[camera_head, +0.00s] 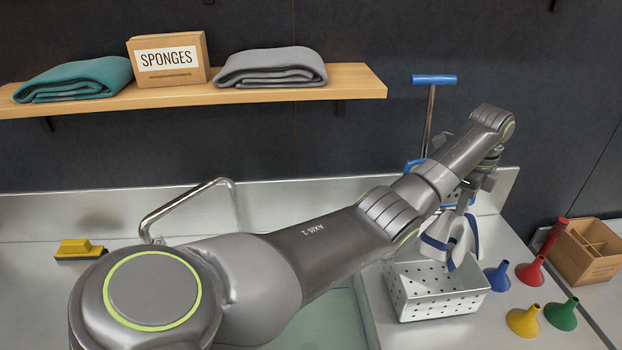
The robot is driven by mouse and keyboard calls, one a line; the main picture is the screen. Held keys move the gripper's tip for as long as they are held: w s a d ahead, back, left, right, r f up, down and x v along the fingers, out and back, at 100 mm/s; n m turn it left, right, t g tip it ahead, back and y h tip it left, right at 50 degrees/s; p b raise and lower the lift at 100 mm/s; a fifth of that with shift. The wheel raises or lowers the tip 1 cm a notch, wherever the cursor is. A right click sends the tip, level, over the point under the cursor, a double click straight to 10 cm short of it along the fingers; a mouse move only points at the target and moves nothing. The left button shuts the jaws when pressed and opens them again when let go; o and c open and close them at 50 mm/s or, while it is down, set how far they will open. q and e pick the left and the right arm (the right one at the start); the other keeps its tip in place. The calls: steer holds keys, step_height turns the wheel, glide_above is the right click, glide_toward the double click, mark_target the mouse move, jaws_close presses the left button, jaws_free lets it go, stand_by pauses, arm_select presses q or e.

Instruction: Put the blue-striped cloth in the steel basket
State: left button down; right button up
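The blue-striped cloth (463,232) is white with blue bands and hangs in loose folds from my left gripper (462,203). The gripper points down and appears shut on the cloth's upper part, though its fingertips are partly hidden by the cloth and arm. The steel basket (440,307), with perforated walls, stands on the counter directly below. The cloth's lower end hangs at the basket's back rim in the picture; I cannot tell whether it reaches inside. The basket looks empty in the part I see. My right gripper is not in view.
Blue (498,277), red (530,270), yellow (523,320) and green (562,314) funnels stand right of the basket. A blue-handled tool (434,80) stands behind my arm. A wooden shelf (360,82) is at upper left.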

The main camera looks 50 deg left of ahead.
arm_select(q)
steer(key=shift+f+b, duration=5.7)
steer(key=shift+f, duration=7.2)
steer(key=shift+c, duration=1.4)
jaws_free()
